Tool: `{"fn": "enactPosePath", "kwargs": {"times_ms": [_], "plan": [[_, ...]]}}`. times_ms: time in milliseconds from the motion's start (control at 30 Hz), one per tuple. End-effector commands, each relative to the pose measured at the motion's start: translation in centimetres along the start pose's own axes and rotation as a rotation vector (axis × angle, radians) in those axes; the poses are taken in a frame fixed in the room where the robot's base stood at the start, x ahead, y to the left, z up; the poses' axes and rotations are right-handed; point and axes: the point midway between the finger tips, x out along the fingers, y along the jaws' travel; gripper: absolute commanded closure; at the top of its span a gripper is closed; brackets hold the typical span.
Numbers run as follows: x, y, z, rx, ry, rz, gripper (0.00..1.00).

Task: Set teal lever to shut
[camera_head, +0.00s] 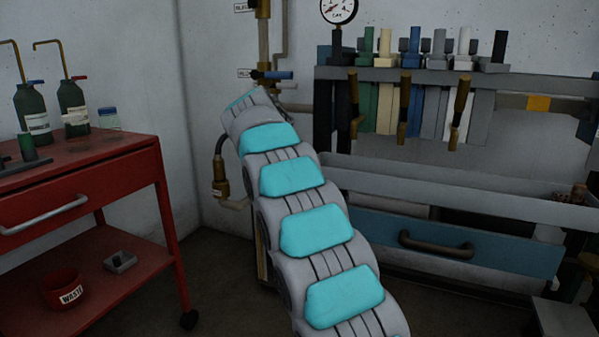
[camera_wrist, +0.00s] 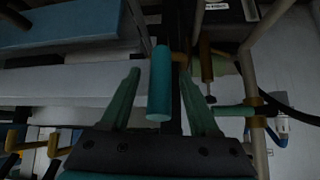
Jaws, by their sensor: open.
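The teal lever (camera_wrist: 159,92) shows in the wrist view as a short teal cylinder, attached near a dark vertical bar and a brass-coloured fitting. My gripper (camera_wrist: 160,74) is open, with one green finger on each side of the lever. The lever lies between the fingers in the picture, and I see gaps on both sides. I cannot tell how deep it sits between them. In the head view my arm hides the gripper and the teal lever.
In the head view a blue-handled valve (camera_head: 272,75) sits on the wall pipe. A red cart (camera_head: 150,150) stands left, and a tool rack (camera_head: 420,76) above a blue drawer (camera_head: 450,244) right. A green handle (camera_wrist: 236,111) shows near pipes in the wrist view.

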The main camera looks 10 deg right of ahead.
Motion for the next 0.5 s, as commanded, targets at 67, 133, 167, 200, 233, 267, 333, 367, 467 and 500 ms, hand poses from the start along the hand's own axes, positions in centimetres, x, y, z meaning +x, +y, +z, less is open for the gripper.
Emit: {"fn": "enactPosePath", "kwargs": {"times_ms": [67, 133, 167, 200, 233, 267, 333, 367, 467, 500], "plan": [[-0.9, -0.1, 0.0, 0.0, 0.001, -0.002, 0.38], [-2.0, -0.1, 0.0, -0.001, 0.003, -0.004, 0.38], [-2.4, -0.1, 0.0, -0.001, 0.003, -0.005, 0.38], [-3.1, -0.1, 0.0, -0.002, 0.003, -0.004, 0.38], [-3.6, -0.1, 0.0, -0.001, 0.003, -0.004, 0.38], [-4.2, -0.1, 0.0, -0.001, 0.002, -0.003, 0.38], [-5.3, -0.1, -0.1, 0.001, 0.004, -0.006, 0.38], [-5.8, -0.1, -0.1, 0.001, 0.005, -0.006, 0.38], [-6.6, 0.0, 0.0, 0.0, 0.001, -0.002, 0.38], [-6.8, 0.0, 0.0, 0.0, 0.0, 0.0, 0.38]]}}
